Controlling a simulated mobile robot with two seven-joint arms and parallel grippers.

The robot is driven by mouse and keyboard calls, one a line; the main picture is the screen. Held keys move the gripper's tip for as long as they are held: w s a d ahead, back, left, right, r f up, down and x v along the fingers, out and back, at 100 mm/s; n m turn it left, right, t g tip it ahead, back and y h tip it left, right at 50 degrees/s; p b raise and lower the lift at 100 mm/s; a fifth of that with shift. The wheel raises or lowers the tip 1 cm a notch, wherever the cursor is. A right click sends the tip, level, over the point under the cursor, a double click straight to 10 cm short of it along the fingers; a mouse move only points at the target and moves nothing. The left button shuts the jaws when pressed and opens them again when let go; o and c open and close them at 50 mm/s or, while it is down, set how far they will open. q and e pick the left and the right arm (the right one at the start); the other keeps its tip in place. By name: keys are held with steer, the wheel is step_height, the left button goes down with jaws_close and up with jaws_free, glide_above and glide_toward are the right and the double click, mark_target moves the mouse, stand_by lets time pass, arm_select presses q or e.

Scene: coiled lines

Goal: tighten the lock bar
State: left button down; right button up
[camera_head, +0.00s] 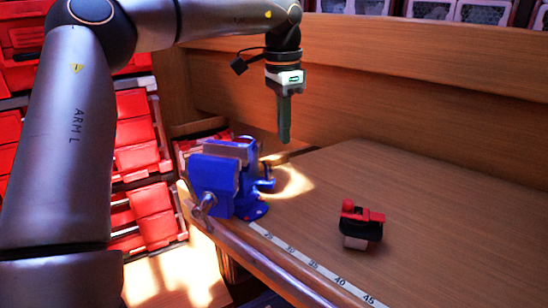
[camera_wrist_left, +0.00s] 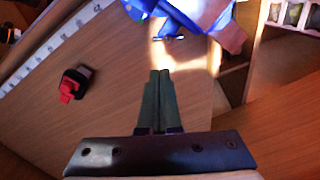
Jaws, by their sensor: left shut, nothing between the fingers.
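A blue vise (camera_head: 228,178) is mounted at the left front corner of the wooden bench. A metal bar handle (camera_head: 203,206) shows on its front; I cannot tell whether this is the lock bar. In the left wrist view the vise (camera_wrist_left: 190,12) is cut off by the top edge, with a small dark bar-like part (camera_wrist_left: 168,38) at its near side. My left gripper (camera_head: 284,138) is shut and empty, pointing down above the bench, right of and behind the vise, apart from it. Its closed fingers (camera_wrist_left: 160,74) also show in the left wrist view. My right gripper is out of view.
A small red and black device (camera_head: 362,226) stands on the bench, right of the vise. A numbered scale strip (camera_head: 314,266) runs along the front edge. Red bins (camera_head: 140,130) stack at left. A wooden back panel (camera_head: 400,110) rises behind.

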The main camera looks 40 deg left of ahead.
mark_target(268, 172)
arm_select(q)
steer(key=f, duration=0.1)
steer(key=s+f, duration=0.1)
steer(key=f, duration=0.1)
steer(key=s+f, duration=0.1)
steer(key=f, duration=0.1)
steer(key=shift+a+f, duration=0.1)
steer(key=shift+a, duration=0.3)
steer(key=shift+s+a, duration=0.1)
